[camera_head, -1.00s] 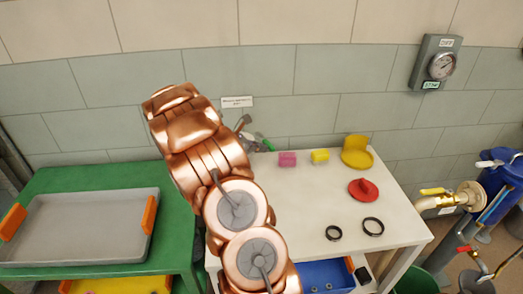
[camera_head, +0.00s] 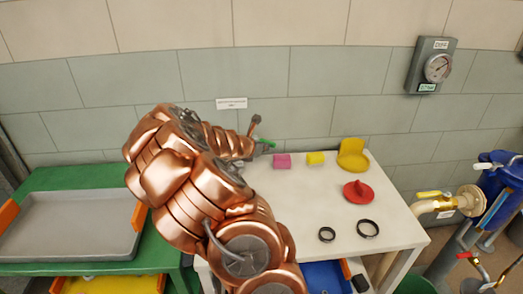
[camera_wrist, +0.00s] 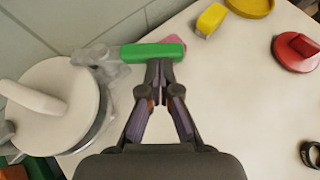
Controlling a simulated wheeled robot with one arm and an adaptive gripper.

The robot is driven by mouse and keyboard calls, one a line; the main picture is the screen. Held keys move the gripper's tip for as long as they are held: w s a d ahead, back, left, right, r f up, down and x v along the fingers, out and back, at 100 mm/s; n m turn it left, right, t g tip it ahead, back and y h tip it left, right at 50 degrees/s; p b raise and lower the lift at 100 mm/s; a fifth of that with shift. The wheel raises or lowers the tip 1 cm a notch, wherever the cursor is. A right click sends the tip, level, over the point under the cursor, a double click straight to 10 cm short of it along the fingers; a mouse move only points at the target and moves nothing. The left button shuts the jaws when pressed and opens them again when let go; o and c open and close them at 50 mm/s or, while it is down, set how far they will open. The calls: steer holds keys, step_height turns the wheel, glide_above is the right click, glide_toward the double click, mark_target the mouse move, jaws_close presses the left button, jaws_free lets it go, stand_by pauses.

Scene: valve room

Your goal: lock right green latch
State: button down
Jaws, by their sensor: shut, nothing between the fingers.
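The green latch handle (camera_wrist: 152,53) lies roughly level across the top of the wrist view, joined at its left to a grey metal clasp (camera_wrist: 100,62). The clasp sits against the right side of a round vessel with a white lid (camera_wrist: 45,105). My gripper (camera_wrist: 160,66) is shut and empty, its fingertips at the near edge of the green handle; I cannot tell if they touch it. In the head view, a bit of the green handle (camera_head: 266,142) shows past my arm, which hides the vessel.
The white table (camera_head: 300,205) holds a pink block (camera_head: 282,160), a yellow block (camera_head: 315,158), a yellow part (camera_head: 353,155), a red knob (camera_head: 358,191) and black rings (camera_head: 368,228). A tiled wall stands close behind. A grey tray (camera_head: 70,225) is at left.

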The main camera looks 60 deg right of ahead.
steer(key=shift+s+d+n+t, duration=0.1)
steer(key=shift+d+n+t, duration=0.1)
steer(key=shift+n+t, duration=0.2)
steer(key=shift+s+d+b, duration=0.1)
steer(key=shift+d+b, duration=0.2)
steer(key=shift+b, duration=0.15)
steer(key=shift+s+d+p, duration=0.15)
steer(key=shift+d+p, duration=0.2)
steer(key=shift+d, duration=0.65)
steer(key=shift+s+d+p, duration=0.1)
steer(key=shift+d+p, duration=0.25)
steer(key=shift+d, duration=0.65)
steer(key=shift+d+r, duration=0.1)
steer(key=s+a+r+p, duration=0.1)
steer(key=s+a+r, duration=0.4)
steer(key=a, duration=0.2)
steer(key=shift+s, duration=0.15)
steer(key=shift+d, duration=0.1)
